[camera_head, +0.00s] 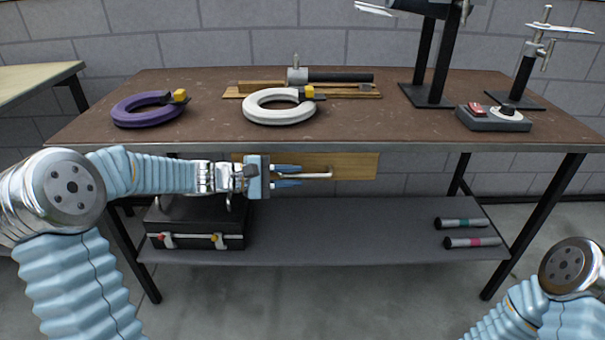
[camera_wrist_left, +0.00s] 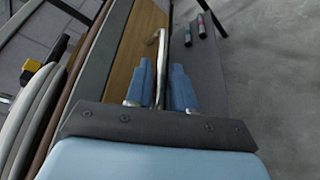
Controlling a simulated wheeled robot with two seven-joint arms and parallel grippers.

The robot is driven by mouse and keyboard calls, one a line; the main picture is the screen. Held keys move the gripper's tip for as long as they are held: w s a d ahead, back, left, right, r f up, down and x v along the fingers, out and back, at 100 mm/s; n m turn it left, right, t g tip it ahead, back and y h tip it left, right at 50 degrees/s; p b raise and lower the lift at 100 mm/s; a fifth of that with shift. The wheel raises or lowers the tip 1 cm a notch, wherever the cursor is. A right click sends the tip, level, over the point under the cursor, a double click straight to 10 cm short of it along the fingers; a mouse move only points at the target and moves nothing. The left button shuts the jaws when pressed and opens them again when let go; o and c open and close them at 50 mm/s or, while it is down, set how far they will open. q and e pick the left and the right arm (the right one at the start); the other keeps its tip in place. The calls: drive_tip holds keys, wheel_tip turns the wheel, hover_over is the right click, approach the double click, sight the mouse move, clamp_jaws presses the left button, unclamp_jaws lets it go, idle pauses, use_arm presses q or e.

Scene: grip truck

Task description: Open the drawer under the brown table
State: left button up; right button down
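The brown table (camera_head: 390,113) has a light wooden drawer (camera_head: 355,166) under its top, with its front close to the table edge; the drawer looks shut. A pale metal bar handle (camera_head: 322,175) is on the drawer front. My left gripper (camera_head: 301,176) is in front of the drawer, its two blue fingers above and below the handle. In the left wrist view, the handle (camera_wrist_left: 161,45) runs between the fingers of the gripper (camera_wrist_left: 162,72), with narrow gaps on both sides. The gripper looks open around it. My right gripper is out of view.
A purple ring (camera_head: 150,112), a white ring (camera_head: 280,110) and a grey switch box (camera_head: 493,120) lie on the tabletop. A black case (camera_head: 195,225) and two cylinders (camera_head: 470,242) rest on the lower shelf (camera_head: 340,235). Floor in front is clear.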

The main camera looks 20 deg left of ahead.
use_arm(q)
drive_tip(key=shift+x, duration=1.5)
clamp_jaws()
